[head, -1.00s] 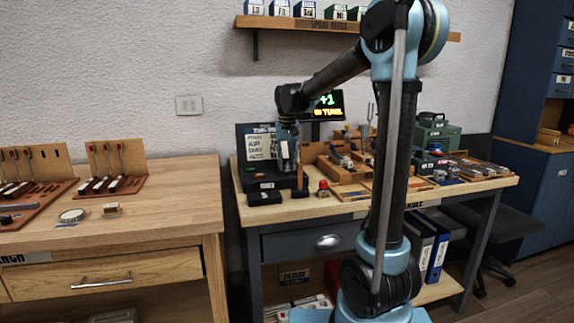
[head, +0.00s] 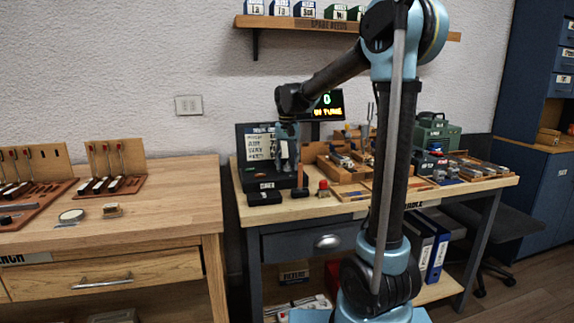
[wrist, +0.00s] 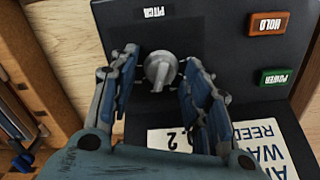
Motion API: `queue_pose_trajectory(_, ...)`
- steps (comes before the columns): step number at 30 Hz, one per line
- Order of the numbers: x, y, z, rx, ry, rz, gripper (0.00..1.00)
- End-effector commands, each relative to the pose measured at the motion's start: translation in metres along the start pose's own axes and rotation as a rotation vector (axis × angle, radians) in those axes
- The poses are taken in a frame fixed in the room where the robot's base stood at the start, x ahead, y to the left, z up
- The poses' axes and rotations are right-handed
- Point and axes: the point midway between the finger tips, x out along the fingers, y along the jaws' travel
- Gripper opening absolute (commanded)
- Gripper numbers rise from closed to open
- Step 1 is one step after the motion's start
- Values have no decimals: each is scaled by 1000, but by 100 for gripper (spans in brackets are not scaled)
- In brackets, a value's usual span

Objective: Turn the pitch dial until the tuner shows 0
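The tuner's screen (head: 326,106) shows a green 0 with "IN TUNE" below it in the head view. The dark tuner panel (head: 256,150) stands on the right-hand bench. The pitch dial (wrist: 160,69) is a grey round knob on the dark panel in the wrist view, beside the upside-down PITCH label (wrist: 153,13). My gripper (wrist: 162,60) is open around the dial, one finger on each side. A small gap shows between the left finger and the dial; the right finger is very close, and I cannot tell whether it touches. The dial is hidden in the head view.
Beside the dial are an orange HOLD button (wrist: 266,23) and a green POWER button (wrist: 276,77). Wooden trays and a green box (head: 436,131) stand farther right. The left bench (head: 170,185) has free room on its right side.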

Motion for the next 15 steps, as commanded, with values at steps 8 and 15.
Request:
queue_pose_trajectory(8,0,0,1,-1,-2,0,50)
queue_pose_trajectory(15,-15,0,1,-2,-2,0,50)
